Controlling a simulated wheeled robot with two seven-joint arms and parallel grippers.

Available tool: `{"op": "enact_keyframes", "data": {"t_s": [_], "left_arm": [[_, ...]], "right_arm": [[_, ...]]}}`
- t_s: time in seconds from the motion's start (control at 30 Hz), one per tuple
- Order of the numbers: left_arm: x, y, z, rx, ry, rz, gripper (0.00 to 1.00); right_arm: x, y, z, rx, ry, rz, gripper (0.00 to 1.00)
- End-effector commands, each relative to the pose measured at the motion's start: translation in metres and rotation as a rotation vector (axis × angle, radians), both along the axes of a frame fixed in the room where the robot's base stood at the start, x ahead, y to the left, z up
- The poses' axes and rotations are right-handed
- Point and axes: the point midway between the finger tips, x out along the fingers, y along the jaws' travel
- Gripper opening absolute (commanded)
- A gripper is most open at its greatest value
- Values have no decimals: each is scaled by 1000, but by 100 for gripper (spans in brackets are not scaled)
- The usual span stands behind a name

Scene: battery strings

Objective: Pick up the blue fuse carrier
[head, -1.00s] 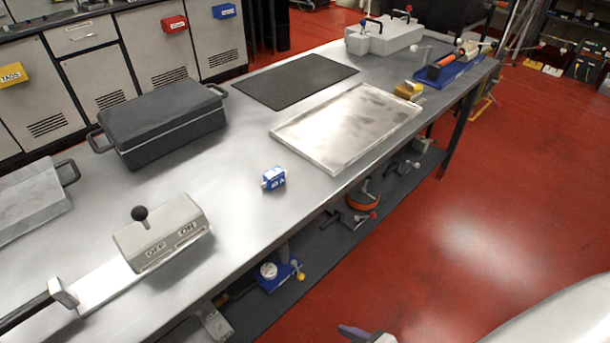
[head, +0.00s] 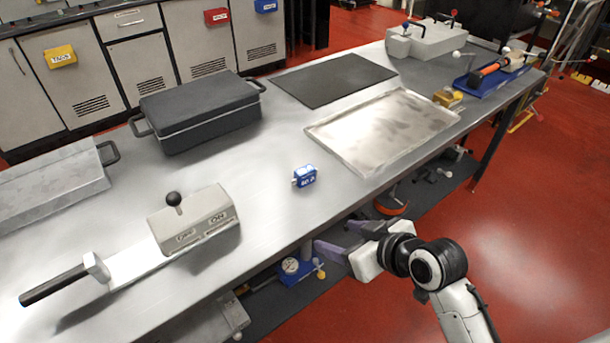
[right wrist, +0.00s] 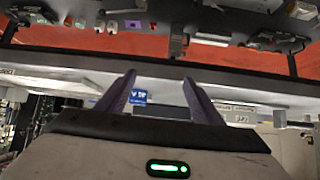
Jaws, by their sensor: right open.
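The blue fuse carrier (head: 304,176) is a small blue block with white markings. It lies on the bare steel bench top (head: 262,205), near the front edge and left of the metal tray. My right gripper (head: 328,240) is in front of the bench edge, below and apart from the fuse carrier. Its purple fingers are open and empty. In the right wrist view the fuse carrier (right wrist: 139,97) shows beyond and between the open fingers (right wrist: 160,90), closer to the left finger. My left gripper is not in view.
A switch box (head: 195,219) with a black-knobbed lever stands left of the carrier. A metal tray (head: 385,128), a black mat (head: 333,79) and a dark lidded case (head: 200,112) lie behind. A lower shelf (head: 262,297) holds tools. The bench around the carrier is clear.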

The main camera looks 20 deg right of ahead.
Motion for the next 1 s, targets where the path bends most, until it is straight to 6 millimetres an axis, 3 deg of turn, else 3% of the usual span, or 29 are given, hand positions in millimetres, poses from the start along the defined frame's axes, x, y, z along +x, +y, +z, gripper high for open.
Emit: {"op": "enact_keyframes", "data": {"t_s": [0.03, 0.1, 0.2, 0.3, 0.5, 0.77, 1.0], "left_arm": [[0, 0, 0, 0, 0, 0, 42], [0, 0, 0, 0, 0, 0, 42], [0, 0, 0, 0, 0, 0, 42], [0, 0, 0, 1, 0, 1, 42], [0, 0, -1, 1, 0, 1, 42], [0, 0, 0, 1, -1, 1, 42], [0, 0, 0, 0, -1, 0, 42]], "right_arm": [[22, -2, 13, 18, -64, -2, 61], [48, -5, 30, 42, -149, -4, 61], [75, -10, 52, 68, -246, -13, 61], [92, -11, 60, 81, -289, -20, 61], [120, -4, 49, 81, -294, -21, 61], [138, 0, 40, 80, -293, -21, 61], [168, 5, 25, 82, -293, -21, 61]]}}
